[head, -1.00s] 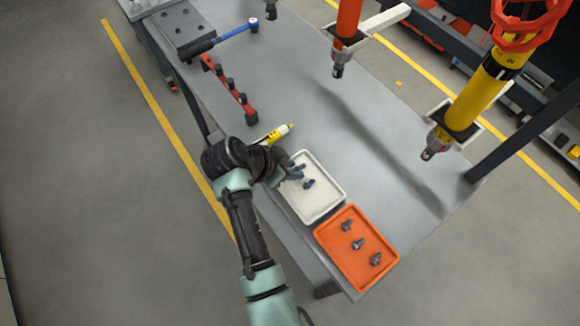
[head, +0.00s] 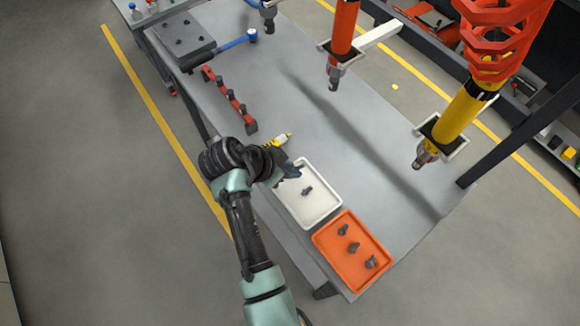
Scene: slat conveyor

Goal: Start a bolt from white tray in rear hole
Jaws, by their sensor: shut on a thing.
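The white tray (head: 325,213) lies near the table's near edge, with one dark bolt (head: 307,191) visible on it. My gripper (head: 293,170) is at the tray's far left corner, shut on a small dark thing that appears to be a bolt. Its fingers and my wrist mostly hide what it holds. A dark grey plate (head: 180,38) with several dark spots lies at the far left end of the table. I cannot tell which spots are holes at this size.
The orange tray (head: 330,252) holds several bolts. A yellow marker-like tool (head: 276,140) lies beside my wrist. A red rack (head: 232,100) and a blue-handled hammer-like tool (head: 232,43) lie between it and the plate. Orange (head: 342,30) and yellow (head: 462,112) tools hang over the table.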

